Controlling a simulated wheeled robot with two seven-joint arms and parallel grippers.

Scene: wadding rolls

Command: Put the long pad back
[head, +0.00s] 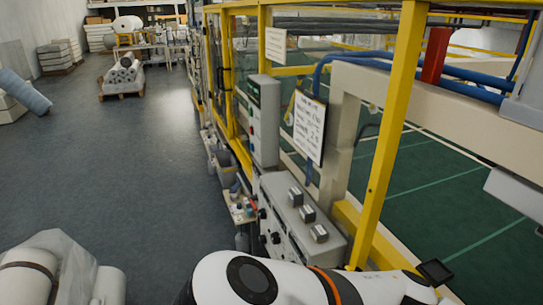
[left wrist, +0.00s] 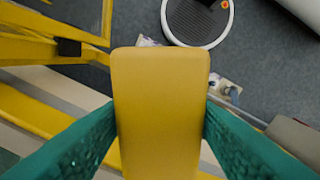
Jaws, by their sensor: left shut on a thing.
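The long pad (left wrist: 160,75) is a plain yellow block with rounded corners, seen close up in the middle of the left wrist view. My left gripper (left wrist: 160,118) has its two green textured fingers pressed against the pad's left and right sides, so it is shut on it. The pad's far end points to the top of that view, and its lower end runs out of the frame. I do not make out the pad in the head view. A white arm of mine crosses the bottom of the head view, but no gripper fingers show there. My right gripper is not in view.
A yellow machine frame (head: 388,130) stands close on the right. A grey control box (head: 305,226) and a hanging sign (head: 309,127) are beside it. Wrapped rolls (head: 35,270) lie at bottom left, and more rolls (head: 122,75) sit on a pallet. The grey floor (head: 120,165) between is clear.

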